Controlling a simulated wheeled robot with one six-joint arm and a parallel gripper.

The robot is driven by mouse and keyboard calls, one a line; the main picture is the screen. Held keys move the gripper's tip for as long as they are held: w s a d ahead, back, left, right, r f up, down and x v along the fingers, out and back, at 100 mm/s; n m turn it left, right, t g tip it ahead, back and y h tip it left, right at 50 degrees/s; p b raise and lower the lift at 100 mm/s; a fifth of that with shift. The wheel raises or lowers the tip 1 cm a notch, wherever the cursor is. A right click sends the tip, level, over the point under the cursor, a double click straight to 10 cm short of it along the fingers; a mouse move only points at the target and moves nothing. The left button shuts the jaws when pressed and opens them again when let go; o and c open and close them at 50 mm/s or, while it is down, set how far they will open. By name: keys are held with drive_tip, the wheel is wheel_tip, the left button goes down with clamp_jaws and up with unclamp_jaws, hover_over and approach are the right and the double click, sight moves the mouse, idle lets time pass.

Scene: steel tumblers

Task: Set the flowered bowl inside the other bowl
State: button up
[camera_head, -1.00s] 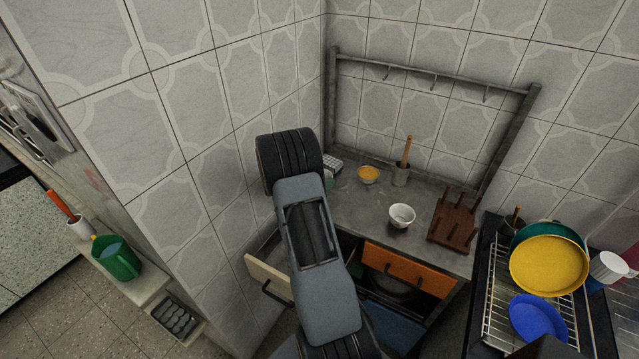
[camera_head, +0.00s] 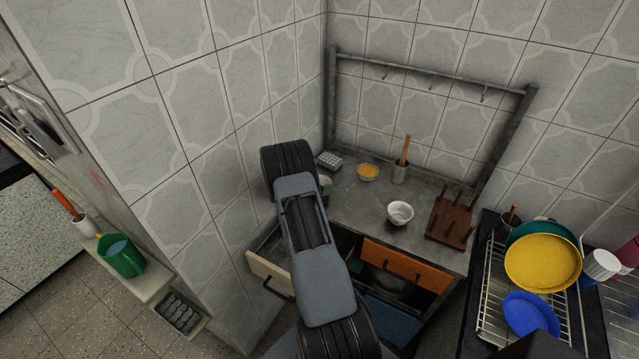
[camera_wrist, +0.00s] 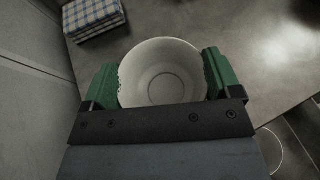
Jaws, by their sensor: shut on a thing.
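In the wrist view my gripper (camera_wrist: 160,78) is shut on a pale bowl (camera_wrist: 160,64). Its green fingers press on the left and right sides of the bowl. The bowl is upright and empty, with a plain inside. Faint marks show along its left edge, but I cannot tell if they are flowers. In the head view my arm hides this bowl, and only a bit of green finger shows. A second white bowl (camera_head: 400,213) stands upright on the grey counter, to the right of my arm. Its outer pattern is too small to read. I cannot tell whether the held bowl touches the counter.
A checkered cloth (camera_wrist: 93,17) lies just beyond the held bowl. A small bowl with yellow contents (camera_head: 367,172), a utensil pot (camera_head: 400,173) and a brown wooden rack (camera_head: 452,219) stand on the counter (camera_head: 355,205). An orange-fronted drawer (camera_head: 405,267) is open below.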

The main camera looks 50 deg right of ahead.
drive_tip(key=shift+f, duration=0.2)
drive_tip(key=o, duration=0.8)
drive_tip(key=shift+r, duration=0.1)
